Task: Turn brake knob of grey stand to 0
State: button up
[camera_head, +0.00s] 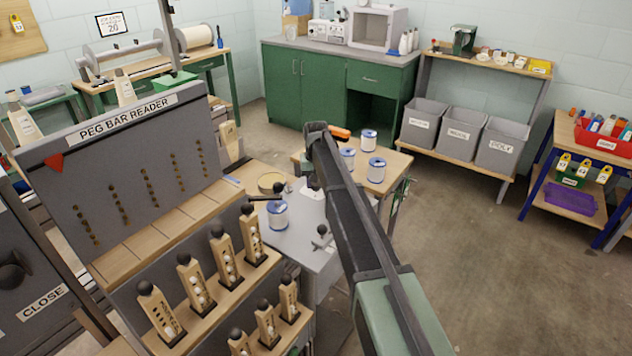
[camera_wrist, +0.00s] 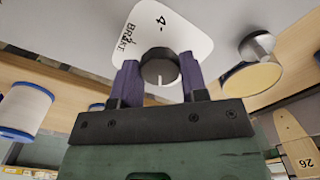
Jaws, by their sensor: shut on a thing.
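The brake knob (camera_wrist: 159,66) is round and black with a short white pointer line. It sits on a white dial plate (camera_wrist: 190,40) marked "BRAKE" and "4"; another mark overlaps the word and is hard to read. The pointer line faces the lower edge of the wrist view, away from the 4. My gripper (camera_wrist: 158,82) has its two purple fingers shut on the knob, one on each side. In the head view the grey stand (camera_head: 308,258) is partly behind the peg rack and my arm; the knob and fingers cannot be made out there.
A white spool with blue rims (camera_head: 277,216) is at the stand. Several more spools stand on a small wooden table (camera_head: 400,160) behind. The peg bar reader (camera_head: 130,170) and wooden pegs (camera_head: 222,255) are close on the left. Floor is open to the right.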

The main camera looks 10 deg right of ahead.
jog(key=n, duration=1.1)
jog(key=shift+n, duration=0.4)
dwell(0.3)
jog(key=o, duration=0.9)
notch_tip(320, 180, up, 11)
jog(key=p, duration=1)
jog(key=shift+f+p, duration=0.1)
jog(key=shift+p, duration=0.3)
